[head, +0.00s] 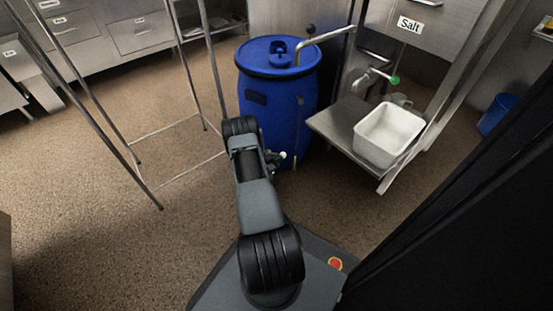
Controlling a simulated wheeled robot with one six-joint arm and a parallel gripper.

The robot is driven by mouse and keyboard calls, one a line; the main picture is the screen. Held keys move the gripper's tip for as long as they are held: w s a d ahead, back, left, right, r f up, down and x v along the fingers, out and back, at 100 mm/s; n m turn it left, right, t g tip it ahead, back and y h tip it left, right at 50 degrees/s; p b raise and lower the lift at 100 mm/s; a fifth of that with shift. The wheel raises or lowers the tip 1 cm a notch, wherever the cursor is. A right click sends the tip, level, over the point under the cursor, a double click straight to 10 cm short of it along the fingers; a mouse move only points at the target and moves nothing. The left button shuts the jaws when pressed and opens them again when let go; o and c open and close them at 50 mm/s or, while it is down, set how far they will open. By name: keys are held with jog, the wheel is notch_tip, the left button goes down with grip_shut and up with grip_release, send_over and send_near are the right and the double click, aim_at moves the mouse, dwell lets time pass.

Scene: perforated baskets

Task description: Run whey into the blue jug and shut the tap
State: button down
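A large blue barrel (280,105) with a lid stands on the floor beyond my arm. A steel pipe (325,35) bends over to its lid. A small tap with a green handle (394,80) sticks out from the steel unit at the right, above a shelf. I cannot tell whether it is open or shut. A small pale and dark fitting (279,156) shows low in front of the barrel, too small to identify. I cannot make out a blue jug for certain.
A white tub (388,135) stands on the steel shelf (335,125), with a small grey vessel (401,101) behind it. A blue container (497,115) is at the far right. A steel rack frame (135,165) stands at left. The floor between the rack's legs is bare.

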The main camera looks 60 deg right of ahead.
jog(key=s+p+v, duration=0.1)
jog(key=p+v, duration=0.3)
jog(key=v, duration=0.9)
jog(key=shift+a+p, duration=0.3)
jog(key=shift+a, duration=0.1)
